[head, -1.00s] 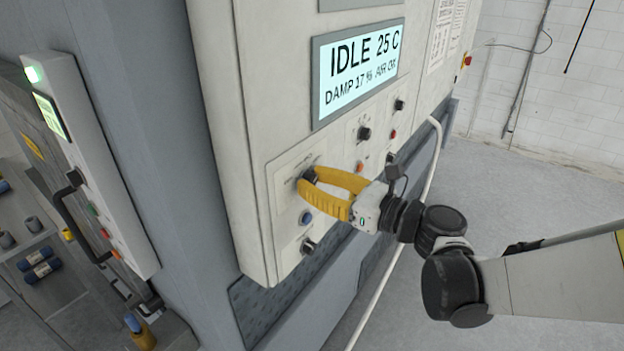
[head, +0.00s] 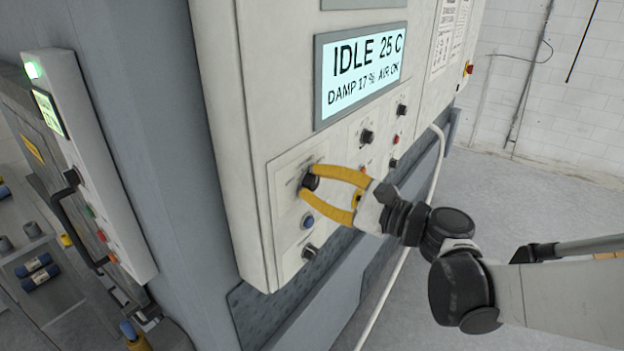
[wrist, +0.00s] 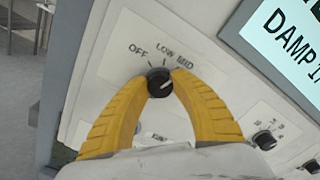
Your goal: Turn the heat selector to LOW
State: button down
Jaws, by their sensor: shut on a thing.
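The heat selector is a round black knob (wrist: 160,82) on a white plate marked OFF, LOW and MID. In the wrist view its pale mark points to the right, away from the LOW label (wrist: 166,50) and past MID; any label there is hidden by the right finger. My gripper (wrist: 160,84) has its yellow fingertips on either side of the knob, shut on it. In the head view the knob (head: 310,182) sits at the left of the panel, with my gripper (head: 313,183) reaching it from the right.
A blue button (head: 308,222) and another black knob (head: 309,251) lie just below the selector. More knobs and small buttons are to the right, under the lit display (head: 360,75) reading IDLE 25 C. A white pipe (head: 437,165) runs beside the panel.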

jog(key=n+b, duration=0.1)
jog(key=n, duration=0.3)
jog(key=shift+n+b, duration=0.35)
jog(key=shift+n, duration=1.55)
jog(key=c, duration=1.1)
grip_release()
jog(key=shift+o, duration=0.2)
jog(key=v, duration=1.2)
